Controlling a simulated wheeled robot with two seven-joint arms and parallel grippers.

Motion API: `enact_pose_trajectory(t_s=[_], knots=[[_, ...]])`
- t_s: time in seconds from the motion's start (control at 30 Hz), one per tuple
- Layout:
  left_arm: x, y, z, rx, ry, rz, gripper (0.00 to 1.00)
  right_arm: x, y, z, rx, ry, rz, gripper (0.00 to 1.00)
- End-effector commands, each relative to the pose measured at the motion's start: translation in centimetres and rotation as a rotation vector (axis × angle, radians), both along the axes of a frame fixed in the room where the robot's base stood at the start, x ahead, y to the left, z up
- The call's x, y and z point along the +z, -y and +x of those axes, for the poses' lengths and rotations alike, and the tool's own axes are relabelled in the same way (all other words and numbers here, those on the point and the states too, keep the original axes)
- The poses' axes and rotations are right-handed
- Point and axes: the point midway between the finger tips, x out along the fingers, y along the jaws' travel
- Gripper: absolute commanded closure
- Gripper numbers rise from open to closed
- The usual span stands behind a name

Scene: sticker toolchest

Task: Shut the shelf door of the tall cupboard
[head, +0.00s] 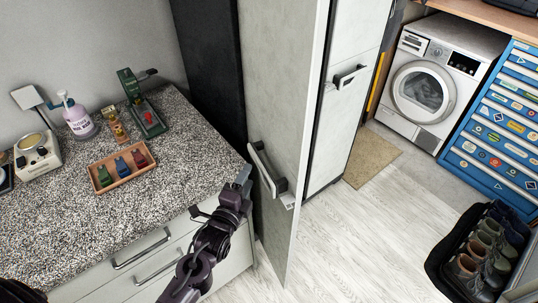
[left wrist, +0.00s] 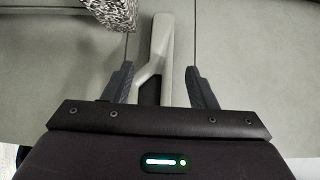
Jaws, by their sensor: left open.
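The tall cupboard (head: 350,100) stands at the middle back. Its pale grey shelf door (head: 282,70) stands swung open, with its bright edge towards the right of the head view. A bar handle (head: 262,168) with dark mounts is on the door's face; it also shows in the left wrist view (left wrist: 163,45). My left gripper (head: 243,182) is at the handle, beside the door. In the left wrist view its fingers (left wrist: 160,72) are open, one on each side of the handle bar. Whether they touch it I cannot tell. My right gripper is not in view.
A speckled counter (head: 150,215) with a soap bottle (head: 78,118), a wooden tray (head: 122,168) and a green tool (head: 147,118) is at left. Washing machine (head: 432,85), blue drawer chest (head: 500,120) and shoe tray (head: 480,255) are at right. Floor (head: 345,240) right of the door is clear.

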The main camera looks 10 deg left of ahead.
Motion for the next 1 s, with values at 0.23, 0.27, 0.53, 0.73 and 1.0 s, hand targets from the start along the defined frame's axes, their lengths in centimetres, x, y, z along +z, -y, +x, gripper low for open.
enact_pose_trajectory(t_s=[0.23,0.27,0.53,0.73,1.0], knots=[[0.5,0.4,3.3,0.000,0.006,0.002,0.48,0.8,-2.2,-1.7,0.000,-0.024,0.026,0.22],[0.4,0.4,3.8,0.001,0.005,0.002,0.48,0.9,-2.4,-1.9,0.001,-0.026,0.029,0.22],[0.2,0.8,7.1,0.001,0.002,0.001,0.48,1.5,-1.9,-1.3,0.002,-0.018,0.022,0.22],[0.1,0.8,7.6,0.000,0.001,0.001,0.48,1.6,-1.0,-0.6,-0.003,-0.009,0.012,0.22],[0.1,0.8,7.6,0.000,0.001,0.001,0.63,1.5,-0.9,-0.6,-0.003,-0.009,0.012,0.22]])
